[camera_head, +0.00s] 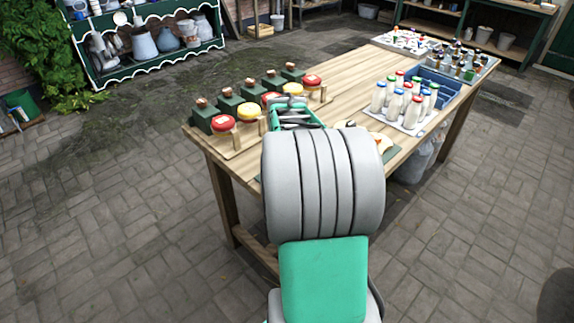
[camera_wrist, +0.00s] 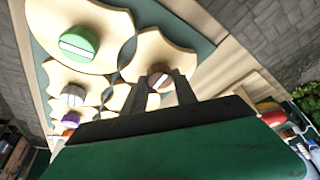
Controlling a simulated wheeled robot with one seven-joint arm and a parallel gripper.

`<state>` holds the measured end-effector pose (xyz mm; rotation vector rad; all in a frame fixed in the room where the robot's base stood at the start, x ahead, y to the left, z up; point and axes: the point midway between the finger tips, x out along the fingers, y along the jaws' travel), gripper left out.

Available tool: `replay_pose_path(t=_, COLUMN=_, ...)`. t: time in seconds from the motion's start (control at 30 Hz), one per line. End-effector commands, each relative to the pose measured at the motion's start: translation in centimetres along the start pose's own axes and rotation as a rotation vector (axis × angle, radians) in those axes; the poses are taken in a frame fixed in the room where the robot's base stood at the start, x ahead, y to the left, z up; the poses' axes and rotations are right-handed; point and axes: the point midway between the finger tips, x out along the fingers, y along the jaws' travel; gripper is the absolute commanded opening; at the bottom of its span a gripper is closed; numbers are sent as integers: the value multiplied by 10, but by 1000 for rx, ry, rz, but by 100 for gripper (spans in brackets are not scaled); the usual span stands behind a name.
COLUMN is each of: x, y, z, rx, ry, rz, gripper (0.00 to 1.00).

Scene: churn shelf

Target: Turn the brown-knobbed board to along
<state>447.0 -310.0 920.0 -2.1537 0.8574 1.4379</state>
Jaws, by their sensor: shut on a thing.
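In the wrist view, the brown-knobbed board (camera_wrist: 187,62) is a pale wooden piece with curved edges on a dark green base. Its round brown knob (camera_wrist: 158,70) carries a pale stripe, partly hidden by my fingers. My gripper (camera_wrist: 160,80) is shut on this knob, one finger on each side. In the head view my arm hides the gripper tips and the brown knob.
On the table, jars with red and yellow lids (camera_head: 222,124) stand left of my arm. Several milk bottles (camera_head: 396,103) stand to the right.

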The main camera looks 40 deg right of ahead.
Motion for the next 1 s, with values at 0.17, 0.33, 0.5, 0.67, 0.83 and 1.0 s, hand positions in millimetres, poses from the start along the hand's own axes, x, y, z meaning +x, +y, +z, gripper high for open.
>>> replay_pose_path(t=0.17, x=0, y=0, z=0, rx=13, ry=0, rz=5, gripper=0)
replay_pose_path(t=0.33, x=0, y=0, z=0, rx=15, ry=0, rz=6, gripper=0)
replay_pose_path(t=0.5, x=0, y=0, z=0, rx=15, ry=0, rz=6, gripper=35)
replay_pose_path(t=0.67, x=0, y=0, z=0, rx=14, ry=0, rz=6, gripper=48)
replay_pose_path(t=0.83, x=0, y=0, z=0, rx=14, ry=-1, rz=6, gripper=55)
replay_pose_path(t=1.0, x=-1, y=0, z=0, rx=13, ry=0, rz=5, gripper=55)
